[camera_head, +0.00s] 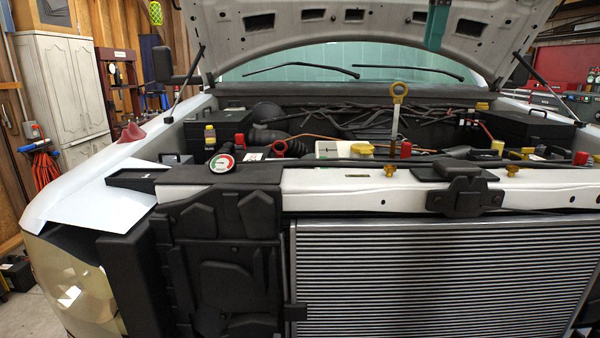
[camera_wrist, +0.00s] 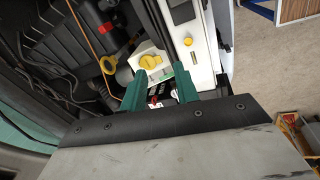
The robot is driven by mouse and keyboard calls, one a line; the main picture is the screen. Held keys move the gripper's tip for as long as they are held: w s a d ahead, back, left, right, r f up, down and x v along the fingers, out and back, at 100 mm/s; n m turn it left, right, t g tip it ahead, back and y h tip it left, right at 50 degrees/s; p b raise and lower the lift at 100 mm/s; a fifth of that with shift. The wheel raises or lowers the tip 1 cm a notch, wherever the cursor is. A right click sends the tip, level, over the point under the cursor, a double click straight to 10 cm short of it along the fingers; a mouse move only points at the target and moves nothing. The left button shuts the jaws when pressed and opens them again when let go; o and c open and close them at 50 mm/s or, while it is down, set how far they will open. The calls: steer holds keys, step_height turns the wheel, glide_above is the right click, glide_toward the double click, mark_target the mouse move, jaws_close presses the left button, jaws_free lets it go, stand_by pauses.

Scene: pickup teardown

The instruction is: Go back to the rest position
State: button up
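My gripper shows in the wrist view (camera_wrist: 159,80) as two teal fingers set apart, with nothing held between them. Past the fingertips are a yellow cap (camera_wrist: 150,61) and part of the engine bay. In the head view a teal part that looks like my gripper (camera_head: 436,28) hangs at the top, in front of the raised hood and above the engine bay. Only this small part shows there, and most of my arm is out of view.
The pickup's raised hood (camera_head: 340,14) spans the top. Below are a yellow-ringed dipstick (camera_head: 398,95), several caps and a round gauge (camera_head: 222,163). The white front crossmember (camera_head: 350,190) and radiator (camera_head: 430,280) stand nearest. A hood strut (camera_head: 188,72) rises at left.

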steer(key=s+f+m+g, duration=0.1)
steer(key=s+f+m, duration=0.25)
steer(key=f, duration=0.35)
steer(key=s+f+m, duration=0.2)
steer(key=f+m, duration=0.2)
steer(key=f, duration=0.2)
steer(key=s+d+f+m, duration=0.2)
steer(key=s+f+m, duration=0.6)
steer(key=s+f, duration=1.5)
steer(key=s, duration=0.4)
steer(key=shift+d+f, duration=0.2)
steer(key=shift+d, duration=0.2)
